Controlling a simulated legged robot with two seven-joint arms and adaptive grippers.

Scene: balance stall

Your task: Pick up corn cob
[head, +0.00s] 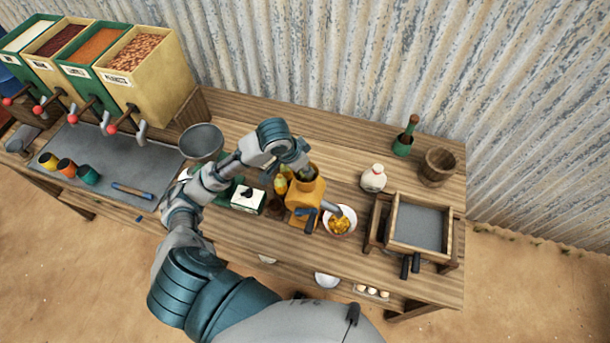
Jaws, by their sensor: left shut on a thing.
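A yellow-green corn cob (281,184) shows just below my left gripper (297,167), beside the orange hand mill. My left gripper is shut, and the cob seems to be what it holds; the fingers hide the contact. The orange hand mill (305,196) stands right next to it, with its open top close to the fingertips. A white bowl (352,213) with yellow kernels (340,225) sits under the mill's spout. My right gripper is not in view.
A balance scale with a grey pan (201,141) stands left of my arm. Grain bins (145,68) are at the back left. A white jug (373,178), a wooden bucket (437,167) and a framed sieve (419,226) stand right. The back middle of the table (335,140) is clear.

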